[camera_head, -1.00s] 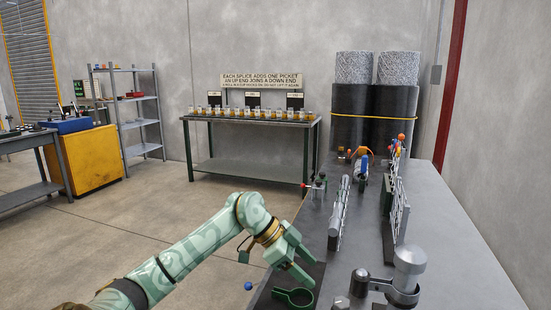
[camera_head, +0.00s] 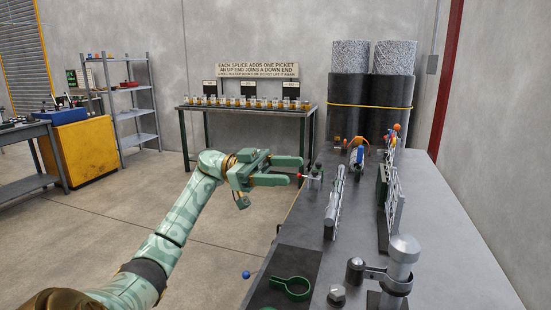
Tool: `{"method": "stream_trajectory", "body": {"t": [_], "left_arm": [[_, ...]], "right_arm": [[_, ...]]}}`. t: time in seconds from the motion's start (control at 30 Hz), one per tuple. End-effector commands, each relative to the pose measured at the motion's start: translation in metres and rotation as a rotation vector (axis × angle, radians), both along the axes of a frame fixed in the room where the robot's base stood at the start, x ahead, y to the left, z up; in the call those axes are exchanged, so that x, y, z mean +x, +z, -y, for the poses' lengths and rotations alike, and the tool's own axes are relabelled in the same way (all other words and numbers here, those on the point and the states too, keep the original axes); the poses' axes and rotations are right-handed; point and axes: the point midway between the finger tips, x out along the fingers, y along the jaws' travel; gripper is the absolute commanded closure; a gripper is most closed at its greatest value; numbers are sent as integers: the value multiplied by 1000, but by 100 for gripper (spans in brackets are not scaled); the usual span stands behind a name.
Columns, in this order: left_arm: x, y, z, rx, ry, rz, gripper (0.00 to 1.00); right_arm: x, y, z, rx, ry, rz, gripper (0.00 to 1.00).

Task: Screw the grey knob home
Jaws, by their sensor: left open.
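A dark grey ball knob (camera_head: 355,264) sits at the left end of a clamp arm on the bench, beside a silver post with a rounded cap (camera_head: 404,248); I cannot tell for certain which of them the task calls the grey knob. My left gripper (camera_head: 297,170) is open, with its green fingers pointing right over the bench's far left edge. Its tips are close to a small red knob (camera_head: 300,177) on a dark fixture (camera_head: 315,176); contact cannot be made out. The right gripper is not in view.
The grey bench (camera_head: 455,240) carries a green ring (camera_head: 291,288) on a dark mat, a hex bolt (camera_head: 337,292), and upright metal racks (camera_head: 391,200). A blue ball (camera_head: 246,275) shows at its left edge. Mesh rolls (camera_head: 349,57) stand behind. The bench's right side is clear.

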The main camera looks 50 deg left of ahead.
Motion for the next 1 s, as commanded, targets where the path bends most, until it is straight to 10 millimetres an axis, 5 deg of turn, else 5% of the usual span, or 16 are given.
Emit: {"method": "stream_trajectory", "body": {"t": [0.27,1.0], "left_arm": [[-9,25,-11,-105,-31,122,43],[-10,26,-12,-110,-32,128,43]], "right_arm": [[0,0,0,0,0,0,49],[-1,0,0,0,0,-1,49]]}}
